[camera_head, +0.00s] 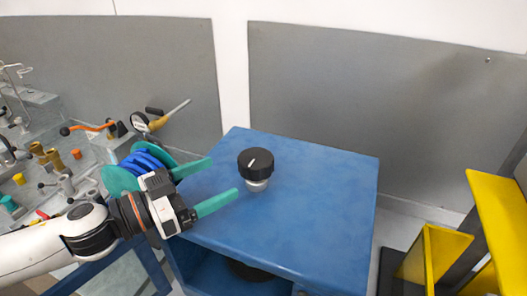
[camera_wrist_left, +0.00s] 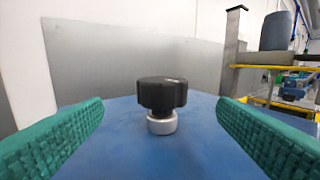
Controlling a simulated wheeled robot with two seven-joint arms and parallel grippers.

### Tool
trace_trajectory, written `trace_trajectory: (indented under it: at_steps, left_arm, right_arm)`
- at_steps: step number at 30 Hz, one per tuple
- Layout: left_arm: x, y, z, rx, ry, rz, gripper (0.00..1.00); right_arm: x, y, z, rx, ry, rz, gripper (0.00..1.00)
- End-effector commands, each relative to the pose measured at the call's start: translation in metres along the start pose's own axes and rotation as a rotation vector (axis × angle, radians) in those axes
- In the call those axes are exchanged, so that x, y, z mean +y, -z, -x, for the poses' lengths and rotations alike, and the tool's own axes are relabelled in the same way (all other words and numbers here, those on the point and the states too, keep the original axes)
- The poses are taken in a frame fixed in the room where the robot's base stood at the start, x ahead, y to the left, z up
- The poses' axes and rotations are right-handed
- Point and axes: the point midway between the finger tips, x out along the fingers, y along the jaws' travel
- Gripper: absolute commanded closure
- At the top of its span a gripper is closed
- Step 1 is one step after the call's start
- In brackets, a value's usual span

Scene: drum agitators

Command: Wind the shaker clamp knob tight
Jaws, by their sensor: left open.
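The black clamp knob (camera_head: 256,163) has a white mark on its top and sits on a short silver collar on the blue cabinet top (camera_head: 320,190). My left gripper (camera_head: 224,186) is open, with green fingers, to the left of the knob and apart from it. In the left wrist view the knob (camera_wrist_left: 162,94) stands upright, centred between the two spread fingers (camera_wrist_left: 160,130) and ahead of them. The silver collar (camera_wrist_left: 162,122) shows beneath it. My right gripper is not in view.
A bench with brass fittings, valves and a gauge (camera_head: 140,121) is at the left. Yellow metal parts (camera_head: 440,250) stand at the right. Grey panels (camera_head: 370,100) line the wall behind. The cabinet top around the knob is clear.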

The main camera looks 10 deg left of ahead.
Motion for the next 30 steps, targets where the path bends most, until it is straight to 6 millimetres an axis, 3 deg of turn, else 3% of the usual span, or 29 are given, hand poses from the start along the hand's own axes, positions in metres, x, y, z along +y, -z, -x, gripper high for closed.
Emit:
trace_trajectory:
  at_steps: [6,14,18,24,30]
  left_arm:
    - [-0.002,-0.006,-0.017,-0.003,0.005,-0.002,0.19]
    - [-0.004,-0.007,-0.051,-0.002,0.009,-0.003,0.19]
    - [-0.004,-0.007,-0.077,-0.002,0.009,-0.003,0.19]
    - [-0.004,-0.003,-0.103,0.002,0.009,-0.003,0.19]
    - [-0.004,0.0,-0.112,0.003,0.009,-0.005,0.19]
  right_arm:
    - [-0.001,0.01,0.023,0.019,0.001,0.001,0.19]
    - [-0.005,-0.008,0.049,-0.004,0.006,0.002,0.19]
    - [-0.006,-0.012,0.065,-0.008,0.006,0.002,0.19]
    - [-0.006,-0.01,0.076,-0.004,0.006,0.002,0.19]
    - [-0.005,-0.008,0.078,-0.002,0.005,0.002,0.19]
